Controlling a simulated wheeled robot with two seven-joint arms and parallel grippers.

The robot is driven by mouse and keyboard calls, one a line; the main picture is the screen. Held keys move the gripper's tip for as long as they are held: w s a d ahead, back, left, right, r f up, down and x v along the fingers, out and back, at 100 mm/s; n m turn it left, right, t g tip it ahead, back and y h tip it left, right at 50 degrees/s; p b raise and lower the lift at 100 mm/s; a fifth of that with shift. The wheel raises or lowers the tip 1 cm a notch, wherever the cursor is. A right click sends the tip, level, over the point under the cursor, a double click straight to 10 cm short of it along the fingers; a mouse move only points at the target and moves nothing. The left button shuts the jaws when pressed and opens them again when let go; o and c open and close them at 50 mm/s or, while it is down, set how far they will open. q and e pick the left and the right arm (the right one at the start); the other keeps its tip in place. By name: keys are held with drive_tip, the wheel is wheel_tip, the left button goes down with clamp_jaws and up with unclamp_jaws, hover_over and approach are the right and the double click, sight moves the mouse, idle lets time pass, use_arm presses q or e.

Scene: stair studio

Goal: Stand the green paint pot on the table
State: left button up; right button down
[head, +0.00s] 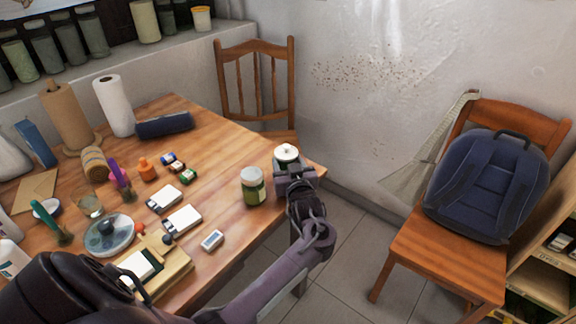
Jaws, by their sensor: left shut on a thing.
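My left gripper (290,172) is at the table's right corner, shut on a small round thing with a white top (287,152). The gripper hides most of this thing's body, so I cannot tell its colour or whether it touches the table. A green pot (252,190) with a pale lid and a light label stands upright on the wooden table (226,150), just left of the gripper and apart from it. My right gripper is not in view.
White boxes (182,220), a glass dish (108,236), small paint bottles (148,170) and paper rolls (114,105) crowd the table's left half. A chair (258,85) stands behind the table. Another chair with a blue backpack (487,187) stands right. Bare tabletop lies behind the green pot.

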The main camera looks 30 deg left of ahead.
use_arm(q)
drive_tip(key=shift+f, duration=0.2)
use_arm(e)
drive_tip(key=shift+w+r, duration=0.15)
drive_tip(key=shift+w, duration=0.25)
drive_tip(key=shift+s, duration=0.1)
use_arm(q)
drive_tip(key=shift+f, duration=0.15)
drive_tip(key=o, duration=1.1)
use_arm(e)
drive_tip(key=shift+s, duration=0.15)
use_arm(q)
drive_tip(key=shift+o, duration=0.2)
